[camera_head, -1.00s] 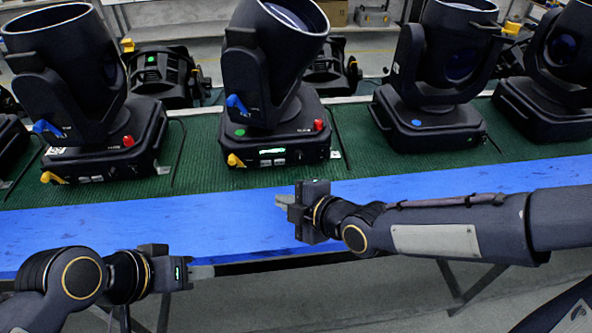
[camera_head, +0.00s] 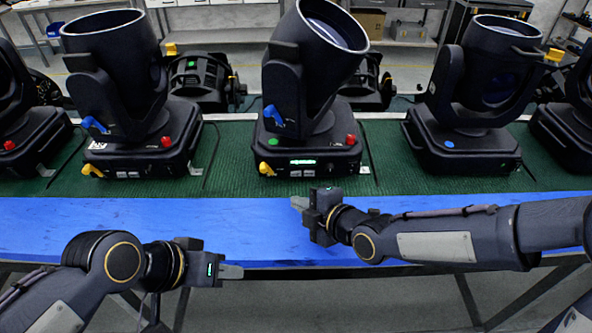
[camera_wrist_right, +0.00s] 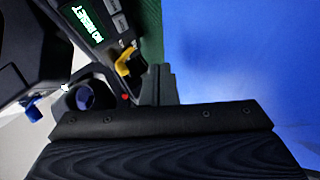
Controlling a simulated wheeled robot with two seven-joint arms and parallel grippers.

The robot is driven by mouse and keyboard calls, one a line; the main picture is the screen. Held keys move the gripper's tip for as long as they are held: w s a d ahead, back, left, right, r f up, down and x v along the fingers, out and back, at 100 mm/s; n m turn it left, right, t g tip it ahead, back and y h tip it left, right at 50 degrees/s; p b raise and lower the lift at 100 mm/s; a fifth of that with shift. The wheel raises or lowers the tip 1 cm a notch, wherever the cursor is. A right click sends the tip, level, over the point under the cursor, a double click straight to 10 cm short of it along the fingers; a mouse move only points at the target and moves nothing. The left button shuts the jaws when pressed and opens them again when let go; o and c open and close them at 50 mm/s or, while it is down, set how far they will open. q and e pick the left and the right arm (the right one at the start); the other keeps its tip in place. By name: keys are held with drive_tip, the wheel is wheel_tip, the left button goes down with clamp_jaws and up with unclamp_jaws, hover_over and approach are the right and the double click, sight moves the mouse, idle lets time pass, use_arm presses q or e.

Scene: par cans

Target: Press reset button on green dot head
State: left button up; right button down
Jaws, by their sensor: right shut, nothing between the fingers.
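The moving head (camera_head: 318,60) in the middle stands upright on its black base (camera_head: 330,148), its lamp tilted. A small green dot (camera_head: 272,142) shows on it. Its front panel has a lit green display (camera_head: 302,162) and small grey buttons below. In the right wrist view the display (camera_wrist_right: 88,22) reads "NO RESET", with grey buttons (camera_wrist_right: 121,22) beside it. My right gripper (camera_head: 298,203) is shut and empty in front of this panel, apart from it, over the blue strip. My left gripper (camera_head: 232,271) looks shut and empty, lower left, in front of the blue strip's edge.
Other moving heads stand left (camera_head: 112,70) and right (camera_head: 485,70), the right one with a blue dot (camera_head: 449,144). Par cans (camera_head: 200,80) stand behind. A yellow lever (camera_head: 265,169) and red knob (camera_head: 350,139) jut from the middle base. The blue strip (camera_head: 130,225) in front is clear.

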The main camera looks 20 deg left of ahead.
sight(296, 173)
drive_tip(key=w, duration=0.1)
drive_tip(key=w+a, duration=0.1)
drive_tip(key=w, duration=0.1)
drive_tip(key=shift+w+f, duration=0.1)
drive_tip(key=shift+w, duration=0.15)
drive_tip(key=shift+w+a, duration=0.25)
drive_tip(key=shift+w, duration=0.6)
idle(1.2)
drive_tip(key=shift+w+a+b, duration=0.1)
drive_tip(key=shift+w+b, duration=0.25)
